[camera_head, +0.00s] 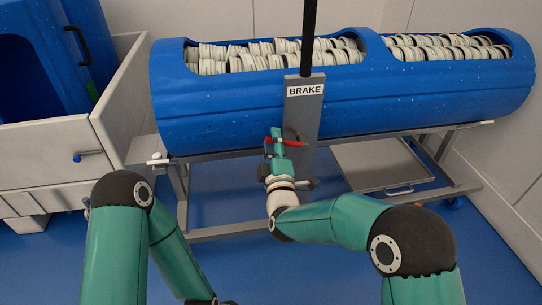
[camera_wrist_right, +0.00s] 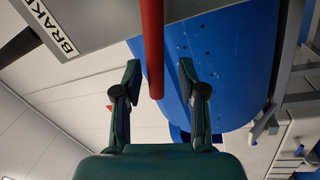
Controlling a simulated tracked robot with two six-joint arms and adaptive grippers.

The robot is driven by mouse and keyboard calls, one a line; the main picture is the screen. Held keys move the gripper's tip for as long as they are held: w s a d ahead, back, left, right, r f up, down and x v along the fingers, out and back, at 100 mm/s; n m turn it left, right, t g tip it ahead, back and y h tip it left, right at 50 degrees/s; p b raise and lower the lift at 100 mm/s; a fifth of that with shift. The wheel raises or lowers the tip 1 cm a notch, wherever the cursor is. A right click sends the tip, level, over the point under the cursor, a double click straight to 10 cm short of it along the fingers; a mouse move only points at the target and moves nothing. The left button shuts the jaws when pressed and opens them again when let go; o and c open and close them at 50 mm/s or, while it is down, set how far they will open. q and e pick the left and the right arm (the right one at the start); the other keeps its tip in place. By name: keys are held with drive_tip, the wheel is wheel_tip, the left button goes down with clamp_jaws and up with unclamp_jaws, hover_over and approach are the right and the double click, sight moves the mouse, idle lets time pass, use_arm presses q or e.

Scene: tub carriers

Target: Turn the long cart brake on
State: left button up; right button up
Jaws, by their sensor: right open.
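The long cart is a long blue tub (camera_head: 230,115) on a grey frame (camera_head: 225,232). Its grey brake panel (camera_head: 303,112) carries a BRAKE label (camera_head: 305,90), which partly shows in the right wrist view (camera_wrist_right: 62,45). A red brake handle (camera_head: 296,143) sticks out at the panel's lower part. My right gripper (camera_head: 275,136) is at this handle. In the right wrist view the red handle (camera_wrist_right: 152,45) reaches between the spread fingers (camera_wrist_right: 159,78), with a gap on both sides. My left arm bends down at lower left, and its gripper is out of sight.
The tub holds many pale ring-shaped pieces (camera_head: 270,58). A black upright pole (camera_head: 308,38) rises above the panel. A pale cart with a blue bin (camera_head: 40,75) stands at left. A grey flat board (camera_head: 380,165) lies under the tub. Blue floor is free in front.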

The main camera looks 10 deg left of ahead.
drive_tip(key=v, duration=1.2)
drive_tip(key=shift+a+f, duration=0.1)
